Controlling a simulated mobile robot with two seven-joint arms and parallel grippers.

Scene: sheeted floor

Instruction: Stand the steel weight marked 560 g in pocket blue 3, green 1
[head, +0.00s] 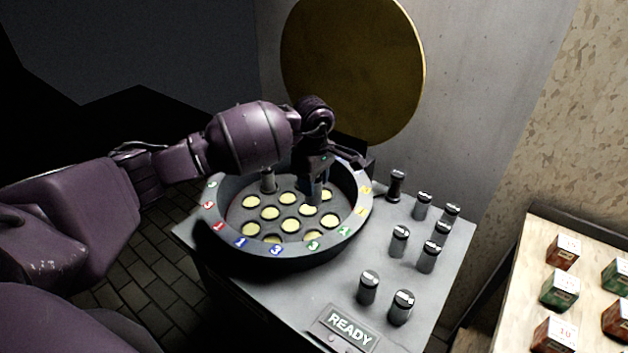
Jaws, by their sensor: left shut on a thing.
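A round dark tray (296,250) with a raised rim holds several pockets with pale yellow floors. Its rim carries red, blue, green and yellow number labels. My left gripper (318,192) points down inside the tray, right of its middle toward the back. It is shut on a slim grey weight, mostly covered by the fingers; its mark cannot be read. I cannot tell whether its foot is inside a pocket. My right gripper is not in view.
Several dark weights with pale tops stand right of the tray, among them one at the front (400,307). A READY sign (349,328) lies at the front edge. A gold disc (355,70) rises behind. A wooden table with small boxes (559,288) is at right.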

